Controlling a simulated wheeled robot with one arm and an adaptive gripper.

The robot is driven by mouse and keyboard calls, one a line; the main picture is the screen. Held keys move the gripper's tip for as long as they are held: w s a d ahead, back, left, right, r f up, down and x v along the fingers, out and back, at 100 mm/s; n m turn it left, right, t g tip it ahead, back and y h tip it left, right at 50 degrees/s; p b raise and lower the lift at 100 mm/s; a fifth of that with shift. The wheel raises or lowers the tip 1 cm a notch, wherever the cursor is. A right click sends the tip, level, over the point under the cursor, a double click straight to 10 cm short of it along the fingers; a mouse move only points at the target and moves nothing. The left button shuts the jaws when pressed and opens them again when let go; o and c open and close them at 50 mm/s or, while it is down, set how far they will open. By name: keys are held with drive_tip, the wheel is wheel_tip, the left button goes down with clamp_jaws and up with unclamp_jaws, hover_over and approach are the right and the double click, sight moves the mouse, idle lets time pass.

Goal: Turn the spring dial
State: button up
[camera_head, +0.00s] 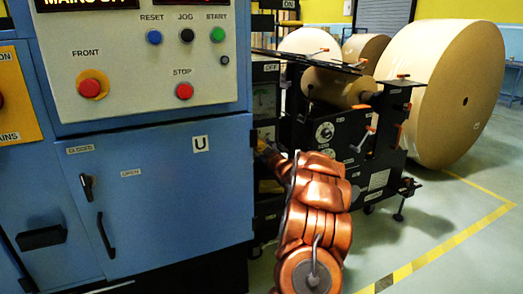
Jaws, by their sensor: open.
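I cannot tell from labels which one is the spring dial. My copper-coloured arm rises in front of the stand and covers part of it. My gripper (267,149) is at the arm's far end, small and mostly hidden, by the gap between the blue cabinet and the stand. It is left of the white dial and apart from it in the picture. It is open; I see nothing held.
The blue cabinet (165,200) with a panel of buttons (150,50) fills the left. The stand (390,130) has several orange-tipped levers. Large kraft rolls (440,90) stand behind. Open floor (450,240) with yellow-black tape (440,250) lies at right.

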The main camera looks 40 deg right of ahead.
drive_tip(key=shift+s+a+r, duration=0.1)
drive_tip(key=shift+s+a, duration=0.05)
drive_tip(key=shift+s, duration=0.45)
drive_tip(key=v, duration=1)
drive_tip(key=shift+s+a, duration=0.25)
drive_tip(key=shift+s, duration=0.05)
